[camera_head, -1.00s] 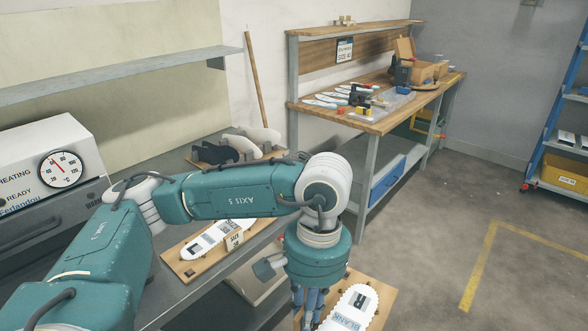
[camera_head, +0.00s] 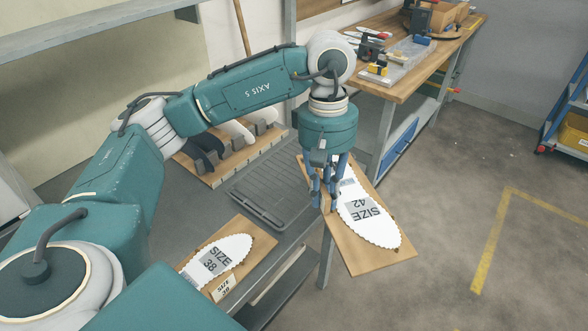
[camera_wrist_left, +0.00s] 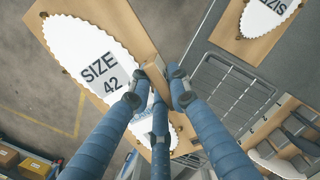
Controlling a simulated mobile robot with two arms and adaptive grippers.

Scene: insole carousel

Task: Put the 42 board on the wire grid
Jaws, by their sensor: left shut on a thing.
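The 42 board (camera_head: 345,252) is a wooden board with a white scalloped sole shape marked SIZE 42. My left gripper (camera_head: 328,203) is shut on its near-left edge and holds it out past the bench's right edge. In the left wrist view, the fingers (camera_wrist_left: 158,85) close around a small wooden block on the edge of the 42 board (camera_wrist_left: 125,20); they hide part of the sole shape. The wire grid (camera_head: 262,190) lies on the grey bench left of the board, with no board on it. It also shows in the left wrist view (camera_wrist_left: 232,92). My right gripper is not in view.
A similar size 38 board (camera_head: 262,240) lies on the bench in front of the grid. A wooden rack (camera_head: 215,180) with dark and light insole shapes stands behind the grid. A wooden workbench (camera_head: 400,88) with tools is at the back right. Open floor lies to the right.

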